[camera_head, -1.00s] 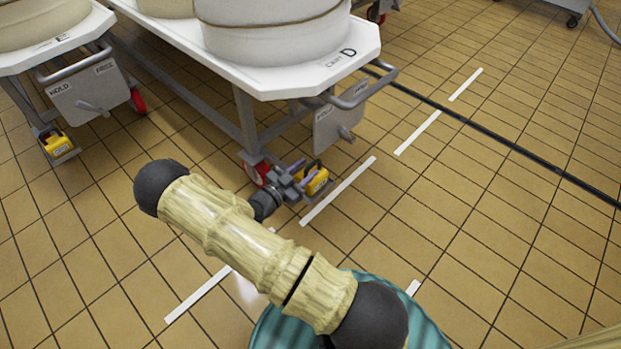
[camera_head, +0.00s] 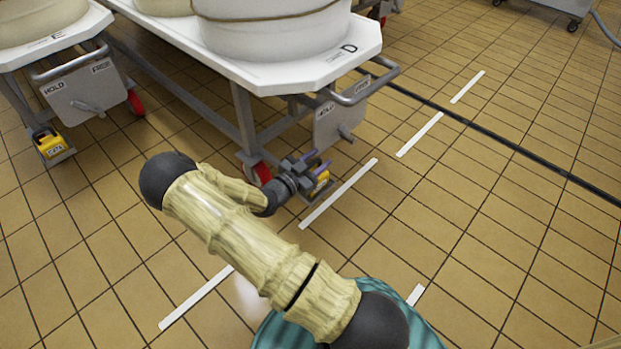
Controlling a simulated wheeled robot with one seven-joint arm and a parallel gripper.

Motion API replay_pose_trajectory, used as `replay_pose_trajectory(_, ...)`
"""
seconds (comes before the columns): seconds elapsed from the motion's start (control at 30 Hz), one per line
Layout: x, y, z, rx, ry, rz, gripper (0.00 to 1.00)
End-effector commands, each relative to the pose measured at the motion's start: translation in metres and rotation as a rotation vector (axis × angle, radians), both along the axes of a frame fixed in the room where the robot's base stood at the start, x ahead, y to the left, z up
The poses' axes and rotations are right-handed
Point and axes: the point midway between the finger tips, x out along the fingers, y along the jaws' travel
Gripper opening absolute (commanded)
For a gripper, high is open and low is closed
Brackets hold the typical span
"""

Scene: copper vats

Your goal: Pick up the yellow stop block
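A yellow stop block (camera_head: 322,182) sits low by the red-wheeled caster of cart D, partly hidden behind my gripper. My gripper (camera_head: 317,161) is over the block's near left side. Its two purple-tipped fingers stand apart, so it looks open. Whether the fingers touch the block or its handle cannot be told. A second yellow block (camera_head: 53,147) with a dark handle sits in a grey holder by the wheel of cart E, at the far left.
Cart D (camera_head: 290,76), a white-topped cart with large pale vessels, stands above my gripper. Its grey plate (camera_head: 335,122) and push handle (camera_head: 366,89) jut out nearby. Cart E (camera_head: 30,58) is at left.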

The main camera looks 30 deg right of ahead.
Motion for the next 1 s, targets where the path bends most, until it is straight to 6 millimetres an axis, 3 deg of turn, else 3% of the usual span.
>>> replay_pose_trajectory(0.13,0.0001,0.0002,-0.0002,0.0,0.0,0.0,0.36)
replay_pose_trajectory(0.3,0.0001,0.0002,-0.0002,0.0,0.0,0.0,0.03)
replay_pose_trajectory(0.33,0.0001,0.0002,-0.0002,0.0,0.0,0.0,0.0)
replay_pose_trajectory(1.0,0.0006,0.0005,-0.0003,0.001,-0.001,0.002,0.0)
